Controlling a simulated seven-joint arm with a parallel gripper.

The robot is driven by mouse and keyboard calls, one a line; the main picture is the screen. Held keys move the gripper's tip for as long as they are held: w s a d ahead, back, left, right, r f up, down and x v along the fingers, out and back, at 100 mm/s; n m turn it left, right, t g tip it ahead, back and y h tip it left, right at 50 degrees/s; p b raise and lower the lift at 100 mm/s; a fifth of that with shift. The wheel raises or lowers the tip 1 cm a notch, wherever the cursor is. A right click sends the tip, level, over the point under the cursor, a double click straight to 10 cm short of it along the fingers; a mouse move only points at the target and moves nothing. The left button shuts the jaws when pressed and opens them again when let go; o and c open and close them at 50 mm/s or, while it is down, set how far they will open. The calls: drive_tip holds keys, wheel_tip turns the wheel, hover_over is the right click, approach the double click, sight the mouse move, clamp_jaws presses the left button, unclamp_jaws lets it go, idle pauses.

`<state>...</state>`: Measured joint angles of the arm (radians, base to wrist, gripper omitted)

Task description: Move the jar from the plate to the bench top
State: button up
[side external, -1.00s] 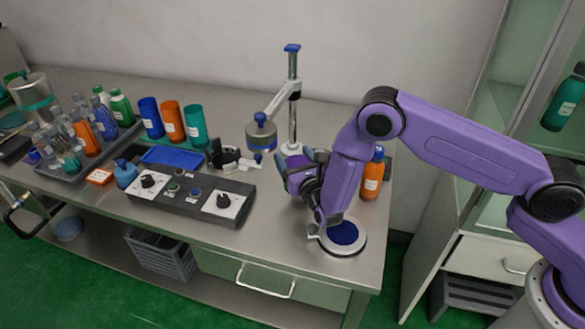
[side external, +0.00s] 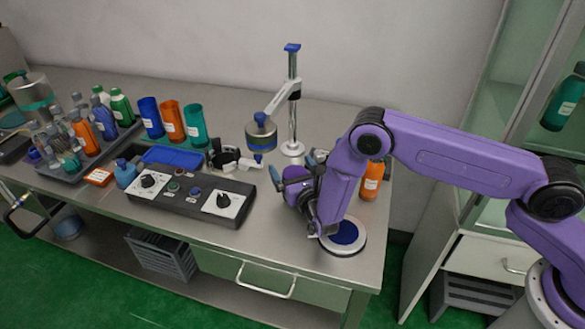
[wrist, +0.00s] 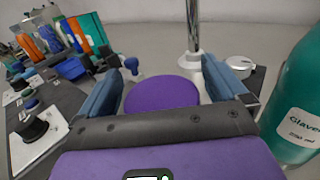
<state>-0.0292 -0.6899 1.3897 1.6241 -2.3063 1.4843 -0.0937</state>
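The jar shows a round purple lid in the wrist view (wrist: 162,95), between my two blue-grey fingers. In the side view its purple top (side external: 296,173) is partly hidden by my gripper. My gripper (wrist: 165,85) reaches around the jar with its fingers spread; a narrow gap shows between the lid and the right finger. The jar is at the bench top (side external: 268,215), right of the control box; its underside is hidden. The round plate (side external: 346,234) with a blue centre is bare, at the front right, beside my wrist.
The control box (side external: 190,198) with knobs is left of my gripper. The applicator post (side external: 292,100) stands behind, its arm holding a blue-topped cup (side external: 261,133). An orange bottle (side external: 371,180) stands behind my arm. A teal bottle (wrist: 300,110) is close on the right in the wrist view.

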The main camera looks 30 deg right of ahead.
drive_tip(key=shift+r, duration=0.1)
drive_tip(key=shift+s, duration=0.15)
drive_tip(key=s, duration=0.4)
drive_tip(key=shift+s+a, duration=0.15)
drive_tip(key=shift+a, duration=0.2)
drive_tip(key=shift+s+r, duration=0.15)
drive_tip(key=shift+r, duration=3.4)
